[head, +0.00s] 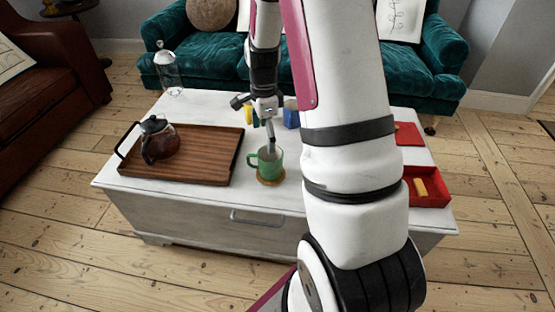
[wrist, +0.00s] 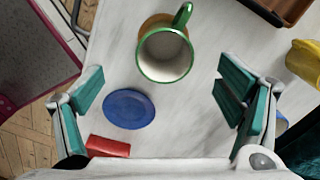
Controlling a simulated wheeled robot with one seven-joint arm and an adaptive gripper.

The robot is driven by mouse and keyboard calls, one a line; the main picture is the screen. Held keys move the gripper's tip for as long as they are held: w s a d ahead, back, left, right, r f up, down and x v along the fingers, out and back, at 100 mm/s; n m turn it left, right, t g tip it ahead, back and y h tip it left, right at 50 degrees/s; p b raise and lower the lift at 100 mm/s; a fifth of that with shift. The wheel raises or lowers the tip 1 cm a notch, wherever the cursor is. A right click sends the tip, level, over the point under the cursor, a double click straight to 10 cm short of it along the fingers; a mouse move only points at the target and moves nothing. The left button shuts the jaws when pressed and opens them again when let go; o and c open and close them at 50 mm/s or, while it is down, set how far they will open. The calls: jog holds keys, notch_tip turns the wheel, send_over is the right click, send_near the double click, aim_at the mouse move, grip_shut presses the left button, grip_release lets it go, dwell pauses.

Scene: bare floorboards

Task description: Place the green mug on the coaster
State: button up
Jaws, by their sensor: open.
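The green mug (head: 264,163) stands upright on the round brown coaster (head: 271,180) near the front edge of the white table. In the wrist view the mug (wrist: 165,54) looks empty, and part of the coaster (wrist: 153,22) shows beyond its rim beside the handle. My gripper (head: 262,112) is above and behind the mug in the head view. In the wrist view my gripper (wrist: 160,95) has its teal fingers wide apart with nothing between them gripped. The mug lies beyond the fingertips, apart from them.
A wooden tray (head: 225,177) with a glass teapot (head: 160,140) is left of the mug. A glass jar (head: 168,72) stands behind. A blue disc (wrist: 129,109), a red piece (wrist: 107,147) and a yellow object (wrist: 303,62) lie nearby. A red tray (head: 432,200) is at right.

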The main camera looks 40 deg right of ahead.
jog(key=s+a+r+n, duration=0.5)
jog(key=a+r, duration=0.2)
jog(key=r, duration=0.1)
jog(key=s+a+r+n, duration=0.5)
jog(key=a+r+n, duration=0.15)
jog(key=r, duration=0.25)
jog(key=s+a+r+n, duration=0.2)
jog(key=s+a+n, duration=0.2)
jog(key=s, duration=0.6)
jog(key=s+a+r+n, duration=0.2)
jog(key=s+a+n, duration=0.1)
jog(key=s+n, duration=0.4)
jog(key=s, duration=0.3)
jog(key=shift+a+r+n, duration=0.15)
jog(key=shift+a+n, duration=0.2)
jog(key=shift+a, duration=0.05)
jog(key=shift+w, duration=0.1)
notch_tip(320, 180, up, 26)
jog(key=t+p, duration=0.4)
jog(key=p, duration=2)
jog(key=shift+d+r+p, duration=0.25)
jog(key=shift+p, duration=0.1)
